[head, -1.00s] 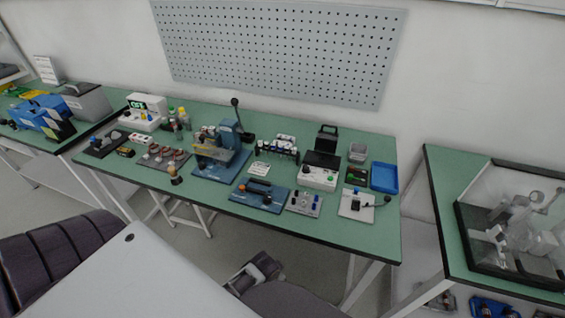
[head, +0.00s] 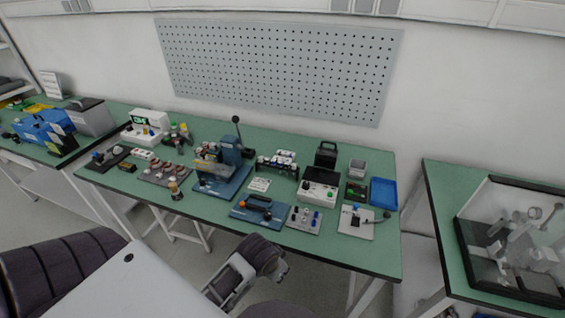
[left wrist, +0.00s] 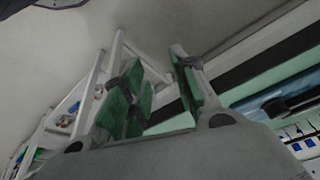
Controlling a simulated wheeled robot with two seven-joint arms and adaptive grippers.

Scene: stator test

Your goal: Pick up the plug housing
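A white plate (head: 356,224) at the right front of the green bench carries a small blue and black part (head: 356,211) with a dark cable. This may be the plug housing, but it is too small to tell. My left gripper (head: 278,268) is low in front of the bench, apart from everything on it. In the left wrist view, its two fingers stand apart with nothing between them, so the left gripper (left wrist: 158,75) is open and empty. My right gripper is not in view.
The green bench (head: 330,250) is crowded with fixtures. A blue press (head: 230,170), a blue base with a black handle (head: 260,211) and a blue tray (head: 384,193) stand on it. A clear case (head: 510,240) is on the right bench. A narrow front strip is bare.

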